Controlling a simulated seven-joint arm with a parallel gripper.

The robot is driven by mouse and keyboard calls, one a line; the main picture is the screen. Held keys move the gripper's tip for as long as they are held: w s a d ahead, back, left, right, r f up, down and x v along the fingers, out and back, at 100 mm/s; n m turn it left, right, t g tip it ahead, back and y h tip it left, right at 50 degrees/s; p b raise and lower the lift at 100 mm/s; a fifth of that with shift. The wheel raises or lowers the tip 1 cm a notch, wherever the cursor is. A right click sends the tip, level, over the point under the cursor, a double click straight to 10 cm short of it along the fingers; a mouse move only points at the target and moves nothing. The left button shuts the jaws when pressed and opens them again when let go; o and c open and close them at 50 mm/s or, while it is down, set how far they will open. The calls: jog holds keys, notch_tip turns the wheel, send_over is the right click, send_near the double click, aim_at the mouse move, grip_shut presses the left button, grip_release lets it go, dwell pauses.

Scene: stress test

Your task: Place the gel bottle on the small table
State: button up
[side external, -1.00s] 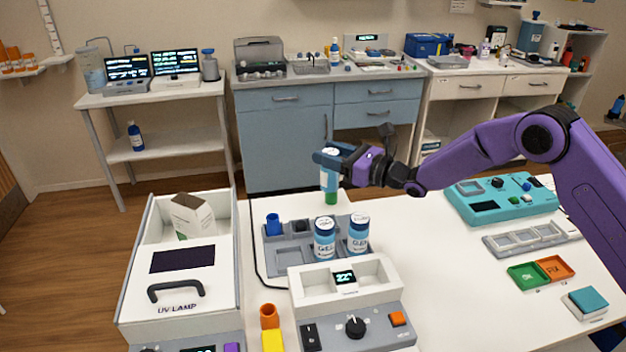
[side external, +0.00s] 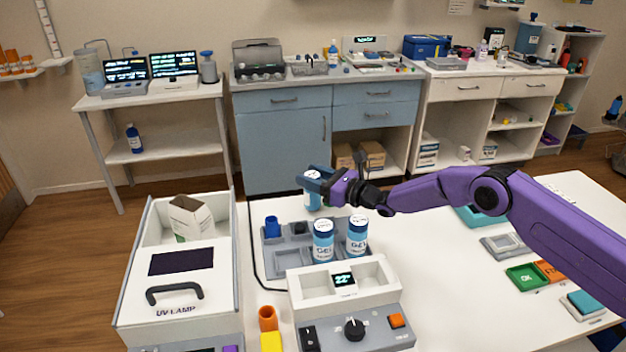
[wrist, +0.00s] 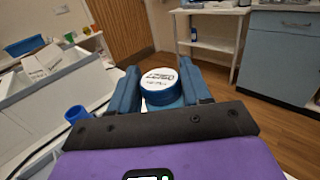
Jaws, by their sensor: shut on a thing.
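My gripper (side external: 312,181) is shut on a gel bottle (side external: 313,202), held roughly upright above the far edge of the white bench. The bottle's white cap (wrist: 159,84) shows between the blue fingers (wrist: 160,92) in the wrist view; its lower part is hidden there. Two more gel bottles, a left one (side external: 323,243) and a right one (side external: 357,238), stand in the grey rack (side external: 290,258). A small white table (side external: 160,97) with a lower shelf stands apart at back left. It also shows in the wrist view (wrist: 212,47).
A white UV lamp box (side external: 180,300) with an open carton (side external: 190,218) stands left on the bench. A blue cup (side external: 272,227) sits in the rack. The small table carries two screens (side external: 150,68); a dark blue bottle (side external: 134,138) is on its lower shelf. Floor lies between.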

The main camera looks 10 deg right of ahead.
jog(key=shift+f, duration=0.4)
jog(key=o, duration=1.2)
jog(key=shift+f, duration=0.15)
jog(key=shift+d, duration=0.1)
jog(key=shift+v, duration=5.95)
jog(key=shift+r, duration=0.2)
